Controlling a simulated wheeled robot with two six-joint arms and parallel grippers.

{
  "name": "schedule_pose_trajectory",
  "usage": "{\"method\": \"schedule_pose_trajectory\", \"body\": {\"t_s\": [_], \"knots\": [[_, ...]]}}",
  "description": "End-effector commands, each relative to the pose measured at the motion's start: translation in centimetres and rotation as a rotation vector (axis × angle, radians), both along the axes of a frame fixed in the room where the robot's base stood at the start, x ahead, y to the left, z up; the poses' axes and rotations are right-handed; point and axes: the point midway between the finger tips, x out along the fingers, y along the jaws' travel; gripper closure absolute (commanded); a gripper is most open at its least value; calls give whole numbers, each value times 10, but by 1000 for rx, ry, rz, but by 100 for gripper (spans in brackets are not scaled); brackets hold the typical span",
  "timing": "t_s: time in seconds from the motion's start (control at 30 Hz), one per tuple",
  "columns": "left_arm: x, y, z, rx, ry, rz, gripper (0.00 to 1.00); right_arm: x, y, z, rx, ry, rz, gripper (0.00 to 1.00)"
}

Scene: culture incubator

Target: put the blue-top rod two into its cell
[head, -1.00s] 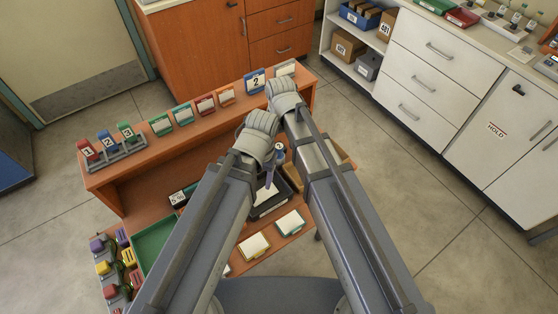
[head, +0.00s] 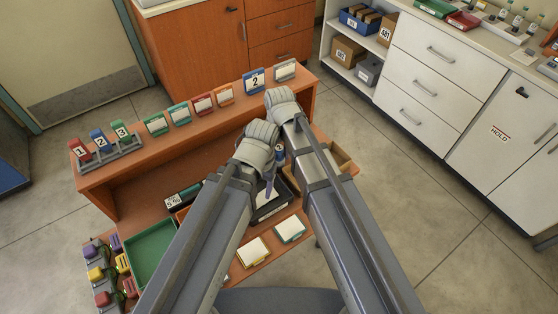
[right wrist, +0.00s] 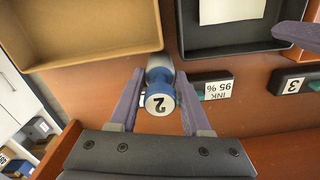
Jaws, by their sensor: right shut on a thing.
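The blue-top rod (right wrist: 160,104), with a white cap face marked 2, is between the fingers of my right gripper (right wrist: 160,88) in the right wrist view. Its lower part is grey. In the head view the right hand mostly hides the rod and fingertips. A purple finger of my left gripper (head: 268,189) shows beside the black tray (head: 291,186); its opening is not clear. A grey rack (head: 108,154) on the upper shelf at left holds red, blue and green items numbered 1, 2 and 3. A separate blue block marked 2 (head: 254,81) stands farther right.
A tan tray (right wrist: 85,50) lies left of the rod in the right wrist view. Labelled black blocks (right wrist: 210,88) lie at right. In the head view, a green tray (head: 153,250) and coloured items (head: 103,272) sit at lower left. Several card holders (head: 178,114) line the shelf.

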Motion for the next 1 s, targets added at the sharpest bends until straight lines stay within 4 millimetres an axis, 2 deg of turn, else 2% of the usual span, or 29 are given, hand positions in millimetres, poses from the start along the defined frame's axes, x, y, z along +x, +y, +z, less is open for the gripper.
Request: {"method": "schedule_pose_trajectory", "body": {"t_s": [0.03,0.3,0.73,1.0], "knots": [[0,0,0,0,0,0,34,0,0,0,0,0,0,70],[0,0,0,0,0,0,34,0,0,0,0,0,0,100],[0,0,1,0,0,0,34,0,0,1,0,0,0,100],[0,0,12,0,0,0,34,-2,-4,12,1,1,-1,100]]}}
